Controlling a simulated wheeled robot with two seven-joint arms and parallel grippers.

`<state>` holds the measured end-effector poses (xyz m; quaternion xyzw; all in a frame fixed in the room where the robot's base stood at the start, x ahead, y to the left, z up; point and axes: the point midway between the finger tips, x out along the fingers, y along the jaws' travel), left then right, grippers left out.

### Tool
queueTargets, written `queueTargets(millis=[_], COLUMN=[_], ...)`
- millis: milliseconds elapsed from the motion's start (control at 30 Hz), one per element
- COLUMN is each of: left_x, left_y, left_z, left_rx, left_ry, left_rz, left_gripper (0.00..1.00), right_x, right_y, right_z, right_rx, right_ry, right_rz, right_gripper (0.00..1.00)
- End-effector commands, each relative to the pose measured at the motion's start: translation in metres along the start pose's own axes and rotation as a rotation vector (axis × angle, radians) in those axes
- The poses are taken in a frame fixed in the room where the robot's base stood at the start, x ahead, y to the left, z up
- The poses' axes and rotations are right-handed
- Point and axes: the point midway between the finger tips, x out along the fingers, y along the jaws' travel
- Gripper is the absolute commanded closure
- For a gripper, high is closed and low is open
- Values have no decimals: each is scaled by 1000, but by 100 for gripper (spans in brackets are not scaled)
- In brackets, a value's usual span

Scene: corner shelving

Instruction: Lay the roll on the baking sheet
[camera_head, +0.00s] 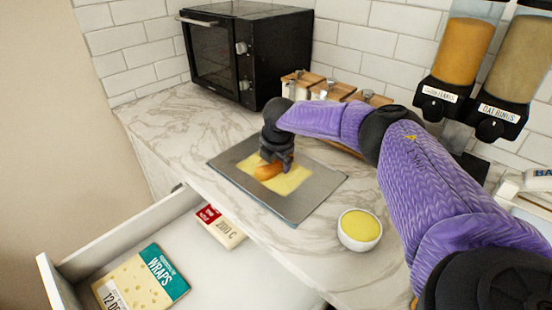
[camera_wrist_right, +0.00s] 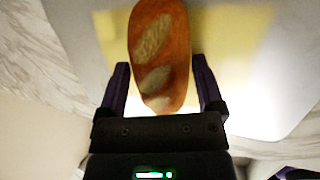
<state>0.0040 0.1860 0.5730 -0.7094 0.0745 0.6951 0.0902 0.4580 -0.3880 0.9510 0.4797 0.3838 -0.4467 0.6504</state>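The roll (camera_head: 268,171) is a brown loaf with pale scored patches. It lies over the yellow liner of the grey baking sheet (camera_head: 318,186), low at the sheet; I cannot tell whether it touches. My right gripper (camera_head: 277,158) points down over the roll. In the right wrist view the roll (camera_wrist_right: 160,55) lies lengthwise between the fingertips of the gripper (camera_wrist_right: 161,65), one on each side, very close to its edges. Whether they press on it is unclear. My left gripper is not in view.
A bowl (camera_head: 359,240) with yellow contents stands right of the sheet. A black oven (camera_head: 270,50), wood-lidded jars (camera_head: 300,82) and cereal dispensers (camera_head: 468,50) are behind. An open drawer (camera_head: 215,280) below the counter holds wraps (camera_head: 145,280) and a red-and-cream pack (camera_head: 222,225).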

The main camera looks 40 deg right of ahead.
Motion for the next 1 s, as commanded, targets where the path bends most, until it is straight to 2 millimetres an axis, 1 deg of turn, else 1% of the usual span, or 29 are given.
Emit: queueTargets(millis=[233,300,367,467,533,600,700,833,1000], left_x=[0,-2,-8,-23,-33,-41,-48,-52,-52], left_y=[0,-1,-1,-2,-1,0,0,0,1], left_z=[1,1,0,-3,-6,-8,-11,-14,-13], left_rx=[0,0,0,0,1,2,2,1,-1], left_ry=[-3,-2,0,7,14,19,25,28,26], left_rz=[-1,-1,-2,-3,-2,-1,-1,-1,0], left_gripper=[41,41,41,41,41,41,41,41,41], right_x=[1,-3,-12,-39,-60,-80,-102,-118,-122], right_y=[-2,-2,-1,0,1,1,1,0,0], right_z=[0,0,1,2,2,2,2,1,0], right_rx=[-1,0,0,0,0,0,0,0,0], right_ry=[0,1,2,2,3,2,1,1,0], right_rz=[-9,-8,-7,-4,-3,-2,-2,-4,-6], right_gripper=[0,0,0,0,0,0,0,0,0])
